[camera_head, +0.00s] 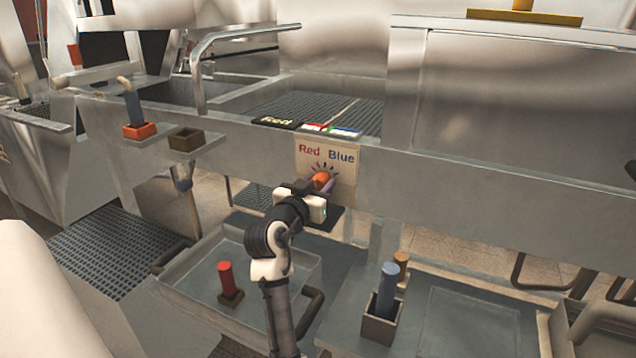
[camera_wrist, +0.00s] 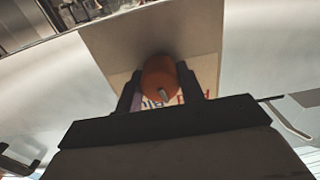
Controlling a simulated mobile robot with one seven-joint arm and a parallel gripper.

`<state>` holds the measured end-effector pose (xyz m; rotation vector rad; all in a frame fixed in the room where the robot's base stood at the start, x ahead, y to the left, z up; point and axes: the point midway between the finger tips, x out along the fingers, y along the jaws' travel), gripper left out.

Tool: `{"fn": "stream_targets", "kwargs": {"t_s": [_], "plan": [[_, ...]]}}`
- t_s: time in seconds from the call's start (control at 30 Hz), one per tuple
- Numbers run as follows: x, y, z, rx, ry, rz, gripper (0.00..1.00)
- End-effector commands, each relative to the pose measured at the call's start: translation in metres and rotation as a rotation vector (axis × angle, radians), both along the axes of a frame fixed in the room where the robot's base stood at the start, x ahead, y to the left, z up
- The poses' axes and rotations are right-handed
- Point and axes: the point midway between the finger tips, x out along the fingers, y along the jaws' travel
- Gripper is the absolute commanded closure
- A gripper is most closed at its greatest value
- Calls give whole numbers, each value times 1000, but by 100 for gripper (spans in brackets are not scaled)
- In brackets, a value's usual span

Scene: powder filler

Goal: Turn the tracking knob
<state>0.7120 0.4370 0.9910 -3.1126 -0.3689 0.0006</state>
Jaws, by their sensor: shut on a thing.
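The tracking knob (camera_head: 321,181) is orange and sits on a beige panel (camera_head: 345,162) marked "Red" and "Blue" on the front of the metal machine. Short dark tick marks fan out above the knob. My gripper (camera_head: 318,188) reaches up to the panel from below and is shut on the knob. In the wrist view the knob (camera_wrist: 159,78) lies between the two dark fingers of my gripper (camera_wrist: 160,86). A light pointer line shows on the knob's face there. The lettering behind it appears upside down and is partly hidden by the fingers and knob.
Above the panel are a black "Feed" label (camera_head: 278,122) and a grated basin (camera_head: 330,106). Below stand a red cylinder (camera_head: 226,280) in a tray, and blue (camera_head: 387,288) and brown (camera_head: 401,264) cylinders. A small ledge (camera_head: 192,139) juts out at left.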

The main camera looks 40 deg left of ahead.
Motion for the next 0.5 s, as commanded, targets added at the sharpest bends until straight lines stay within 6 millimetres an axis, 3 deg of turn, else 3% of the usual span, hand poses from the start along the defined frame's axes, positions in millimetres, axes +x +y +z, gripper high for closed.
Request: {"fn": "stream_targets", "kwargs": {"t_s": [0.5], "plan": [[1, 0, 0, -286, -67, -1, 85]]}}
